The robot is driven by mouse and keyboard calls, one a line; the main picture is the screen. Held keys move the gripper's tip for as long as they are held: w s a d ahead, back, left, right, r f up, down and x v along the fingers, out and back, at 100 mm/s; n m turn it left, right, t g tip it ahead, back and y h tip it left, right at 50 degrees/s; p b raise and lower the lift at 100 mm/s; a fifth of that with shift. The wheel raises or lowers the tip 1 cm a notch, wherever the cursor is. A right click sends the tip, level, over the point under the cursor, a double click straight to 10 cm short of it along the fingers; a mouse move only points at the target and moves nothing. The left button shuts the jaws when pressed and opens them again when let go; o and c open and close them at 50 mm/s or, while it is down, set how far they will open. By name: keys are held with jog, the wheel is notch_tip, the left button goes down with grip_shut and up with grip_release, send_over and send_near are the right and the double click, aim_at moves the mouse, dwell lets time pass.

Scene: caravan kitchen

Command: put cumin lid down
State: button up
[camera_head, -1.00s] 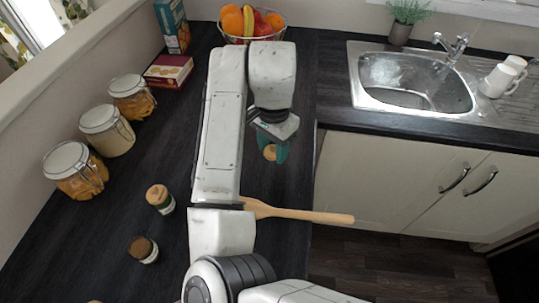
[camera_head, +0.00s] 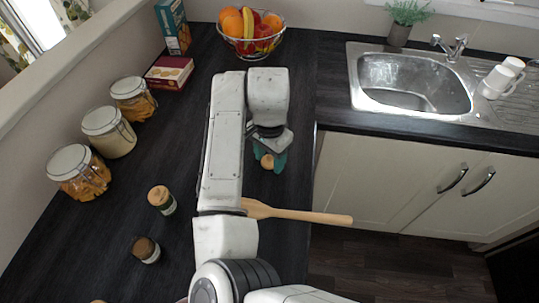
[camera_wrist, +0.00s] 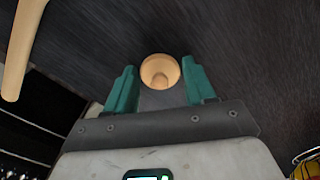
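My gripper (camera_head: 268,160) has teal fingers and is shut on the cumin lid (camera_wrist: 160,71), a small round tan wooden piece between its fingertips. In the head view the lid (camera_head: 267,162) shows below the fingers, over the dark worktop; I cannot tell whether it touches the surface. A small spice jar with a dark brown top (camera_head: 145,249) stands at the lower left, seemingly lidless. Another small jar with a tan lid (camera_head: 161,199) stands just beyond it. Both are left of my arm.
A wooden spoon (camera_head: 300,215) sticks out over the worktop's right edge, near my arm. Glass jars (camera_head: 78,172) line the left wall. Boxes (camera_head: 168,72) and a fruit bowl (camera_head: 250,48) stand at the back. A sink (camera_head: 412,82) is at right.

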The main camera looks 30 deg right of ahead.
aim_at(270, 157)
jog(key=shift+o, duration=1.2)
jog(key=shift+r, duration=0.15)
notch_tip(270, 157, up, 12)
